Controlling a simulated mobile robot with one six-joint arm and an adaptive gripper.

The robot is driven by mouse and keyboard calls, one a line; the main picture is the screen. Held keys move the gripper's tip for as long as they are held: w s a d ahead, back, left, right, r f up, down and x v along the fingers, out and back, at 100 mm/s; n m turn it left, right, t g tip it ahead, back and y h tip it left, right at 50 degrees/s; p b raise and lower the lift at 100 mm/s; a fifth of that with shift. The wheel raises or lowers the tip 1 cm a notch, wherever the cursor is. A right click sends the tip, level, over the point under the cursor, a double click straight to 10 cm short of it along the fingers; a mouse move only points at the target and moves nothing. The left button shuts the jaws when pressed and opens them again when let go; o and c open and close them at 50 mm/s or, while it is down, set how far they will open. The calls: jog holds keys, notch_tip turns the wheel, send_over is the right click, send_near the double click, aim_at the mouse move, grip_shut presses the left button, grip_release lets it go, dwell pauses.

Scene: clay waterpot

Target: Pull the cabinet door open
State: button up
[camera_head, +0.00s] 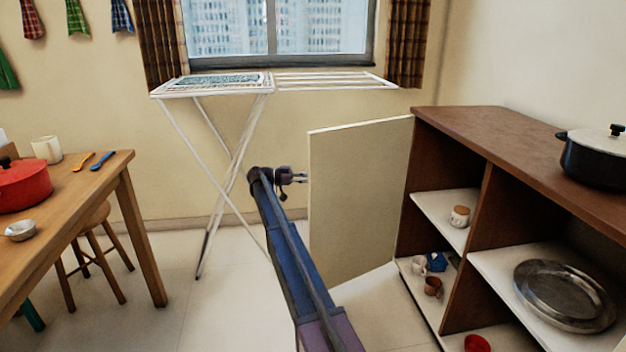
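The cabinet door (360,200) is a pale beige panel on the far left side of the brown cabinet (470,215). It stands swung wide open, out to the left from its hinge edge. My arm reaches up from the bottom middle, and my gripper (300,178) is at the door's left, free edge, on its outer side. The fingers are small and dark, and their far ends sit close to the door edge. The handle is hidden behind the panel or the gripper. I cannot tell whether the fingers touch or grasp anything.
Open shelves hold a jar (460,216), small cups (432,286), metal plates (565,295) and a red bowl (477,343). A black pot (595,158) stands on top. A white drying rack (215,90) is behind my gripper. A wooden table (95,190) and stool (95,225) are left.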

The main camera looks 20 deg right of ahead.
jog(key=v, duration=0.4)
jog(key=shift+w+a, duration=0.1)
jog(key=shift+a, duration=0.15)
